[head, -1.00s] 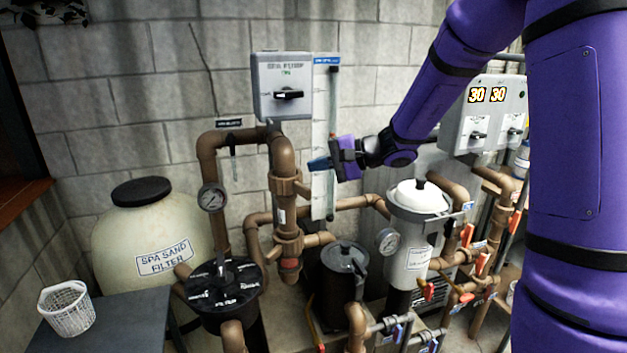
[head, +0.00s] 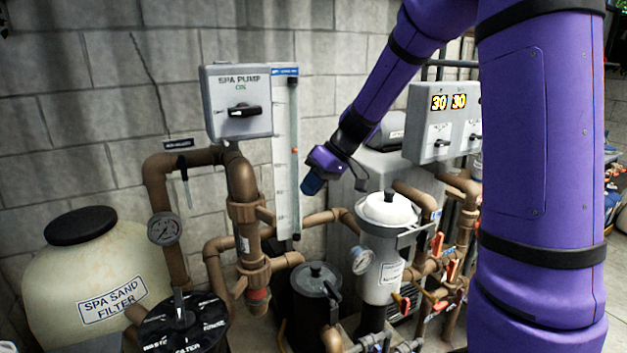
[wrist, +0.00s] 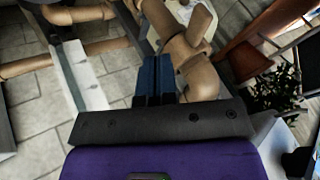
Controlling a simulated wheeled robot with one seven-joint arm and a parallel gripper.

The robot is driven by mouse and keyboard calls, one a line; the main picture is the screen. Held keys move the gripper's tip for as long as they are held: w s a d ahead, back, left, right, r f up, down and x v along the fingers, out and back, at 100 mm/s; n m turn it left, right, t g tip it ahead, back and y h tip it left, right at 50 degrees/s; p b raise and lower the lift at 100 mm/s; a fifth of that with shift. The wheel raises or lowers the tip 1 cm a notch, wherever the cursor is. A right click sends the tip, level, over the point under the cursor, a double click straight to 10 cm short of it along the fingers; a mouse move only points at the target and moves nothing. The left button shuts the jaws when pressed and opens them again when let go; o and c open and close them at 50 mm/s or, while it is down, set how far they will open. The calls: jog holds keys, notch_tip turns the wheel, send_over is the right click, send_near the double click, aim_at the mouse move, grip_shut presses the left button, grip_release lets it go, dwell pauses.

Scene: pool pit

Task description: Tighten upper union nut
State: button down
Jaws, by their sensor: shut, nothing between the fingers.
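The upper union nut (head: 245,212) is a brown winged collar on the vertical brown pipe below the spa pump switch box. A lower union (head: 253,270) sits beneath it on the same pipe. My gripper (head: 312,184) is to the right of the upper nut, apart from it, with its blue fingers pointing down and left. In the wrist view the blue fingers (wrist: 154,75) are together and empty. Brown pipe with a winged fitting (wrist: 195,40) shows just past the fingertips there; I cannot tell which union it is.
The white scale panel (head: 286,150) stands on the wall between the pipe and my gripper. A white-lidded canister (head: 383,250) and black pump pot (head: 316,300) stand below. The spa pump switch box (head: 238,103) is above the nut. The sand filter (head: 90,270) is at left.

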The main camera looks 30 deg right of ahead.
aim_at(256, 208)
jog(key=a+f, duration=0.4)
jog(key=a, duration=0.3)
jog(key=shift+s+f, duration=0.15)
jog(key=shift+f, duration=0.1)
